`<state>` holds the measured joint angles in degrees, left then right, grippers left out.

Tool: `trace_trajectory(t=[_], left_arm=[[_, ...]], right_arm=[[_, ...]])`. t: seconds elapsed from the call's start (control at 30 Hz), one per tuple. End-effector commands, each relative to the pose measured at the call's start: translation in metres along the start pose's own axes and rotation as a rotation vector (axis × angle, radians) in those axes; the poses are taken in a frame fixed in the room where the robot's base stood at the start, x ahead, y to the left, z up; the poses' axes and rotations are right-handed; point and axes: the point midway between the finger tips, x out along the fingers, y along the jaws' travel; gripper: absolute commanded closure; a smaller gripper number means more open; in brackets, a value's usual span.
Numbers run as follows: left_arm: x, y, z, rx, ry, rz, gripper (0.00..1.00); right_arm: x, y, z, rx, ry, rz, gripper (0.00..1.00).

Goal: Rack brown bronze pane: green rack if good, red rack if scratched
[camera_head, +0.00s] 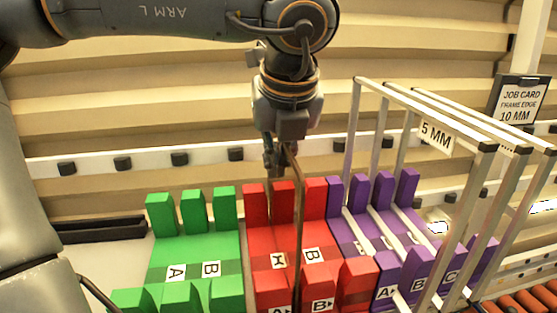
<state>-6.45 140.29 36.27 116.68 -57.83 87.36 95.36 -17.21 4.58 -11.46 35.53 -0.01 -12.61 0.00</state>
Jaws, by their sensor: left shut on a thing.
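My left gripper (281,160) points down over the red rack and is shut on the upper edge of a thin brown bronze pane (297,215). The pane is upright and seen almost edge-on, so its faces and any scratch cannot be judged. Its lower part is among the posts of the red rack (258,207), nearer slot A at the front; I cannot tell whether it rests in the slot. The green rack (194,246) stands to the left, its slots A and B empty. My right gripper is out of view.
A purple rack (409,187) adjoins the red rack on the right and holds several pale frames (437,113) with a 5 MM tag. A job card (520,99) reads 10 MM. Orange rollers (525,302) lie at lower right. A white rail runs behind the racks.

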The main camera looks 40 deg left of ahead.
Motion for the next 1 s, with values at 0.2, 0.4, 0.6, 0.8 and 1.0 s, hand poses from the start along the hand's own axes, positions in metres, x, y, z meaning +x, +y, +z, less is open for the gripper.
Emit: trace_trajectory(t=[0.2,0.4,0.6,0.8,1.0], left_arm=[[0.0,-0.001,0.0,-0.001,-0.003,-0.003,0.91],[0.0,0.0,0.0,-0.001,-0.002,-0.002,0.68],[0.002,0.0,-0.001,0.0,0.002,0.002,0.68],[-0.017,0.0,0.0,-0.003,-0.003,-0.002,0.68],[-0.059,-0.001,0.0,-0.004,-0.005,-0.004,0.68]], right_arm=[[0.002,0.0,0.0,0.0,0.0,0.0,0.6],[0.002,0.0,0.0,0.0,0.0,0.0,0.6],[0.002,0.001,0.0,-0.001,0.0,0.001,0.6],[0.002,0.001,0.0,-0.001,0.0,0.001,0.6],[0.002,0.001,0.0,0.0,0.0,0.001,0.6]])
